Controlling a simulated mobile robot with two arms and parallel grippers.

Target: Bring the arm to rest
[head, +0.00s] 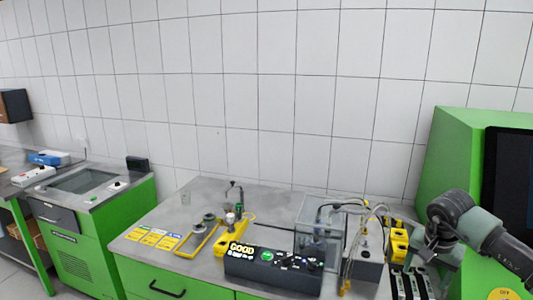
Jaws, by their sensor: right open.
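My right arm comes in from the right edge, with its dark wrist raised in front of the green cabinet. My right gripper (430,252) points down and is open, with nothing visible between its fingers. It is at the right end of the grey bench, beside the yellow holders (398,243). The gripper is small and partly merges with the dark things around it. My left gripper is not in view.
The bench (270,207) carries a black control box with a lit "GOOD" display (241,249), a clear tank (318,228) with hoses, and a yellow frame (197,240). A green cabinet (455,150) with a dark screen stands right. Black slotted holders (410,285) lie below the gripper.

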